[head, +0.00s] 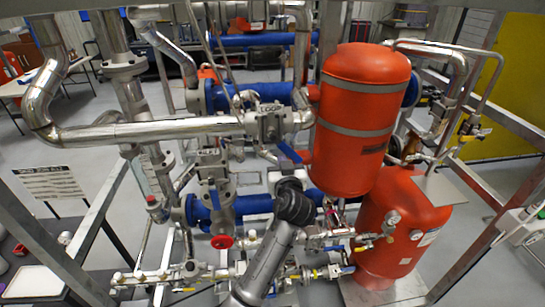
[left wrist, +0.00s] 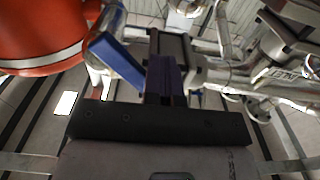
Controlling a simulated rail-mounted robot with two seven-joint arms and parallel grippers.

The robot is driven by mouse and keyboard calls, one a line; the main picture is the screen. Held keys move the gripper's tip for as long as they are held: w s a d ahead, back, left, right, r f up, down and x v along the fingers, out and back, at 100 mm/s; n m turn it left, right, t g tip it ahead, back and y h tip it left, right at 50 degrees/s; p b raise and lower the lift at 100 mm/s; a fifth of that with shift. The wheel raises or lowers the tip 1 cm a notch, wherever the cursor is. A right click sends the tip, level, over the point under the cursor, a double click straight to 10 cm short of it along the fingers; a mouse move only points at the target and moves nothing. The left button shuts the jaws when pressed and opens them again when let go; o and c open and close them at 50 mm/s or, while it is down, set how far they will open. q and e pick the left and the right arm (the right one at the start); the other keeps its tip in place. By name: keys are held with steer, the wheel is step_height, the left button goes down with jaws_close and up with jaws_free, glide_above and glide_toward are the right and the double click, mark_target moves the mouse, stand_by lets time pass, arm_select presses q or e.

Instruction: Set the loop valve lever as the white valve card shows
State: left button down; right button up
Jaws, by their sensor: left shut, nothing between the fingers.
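The loop valve (head: 270,122) sits on the upper steel pipe, with a raised LOOP label. Its blue lever (head: 289,153) slants down to the right, beside the red upper tank. My left gripper (head: 288,182) is just below the lever, shut and empty. In the left wrist view, the blue lever (left wrist: 119,58) lies to the left of my shut fingers (left wrist: 166,80); whether they touch cannot be told. The white valve card (head: 50,182) stands on the left; its text is too small to read. My right gripper is not in view.
The red upper tank (head: 365,85) is close right of the lever, with a red lower tank (head: 400,225) beneath. Blue pipe sections (head: 245,205) and small valves with blue handles crowd the skid. Steel frame posts (head: 40,215) border it. Open floor lies left and behind.

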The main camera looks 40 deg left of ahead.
mark_target(293, 153)
arm_select(q)
steer(key=shift+w+d+r, duration=0.1)
steer(key=shift+w+d, duration=0.2)
steer(key=shift+d, duration=0.05)
steer(key=shift+w+d, duration=0.1)
steer(key=shift+w+d+r+b, duration=0.3)
steer(key=shift+w+d+r, duration=0.35)
steer(key=shift+r, duration=0.1)
steer(key=shift+w+d+r, duration=0.1)
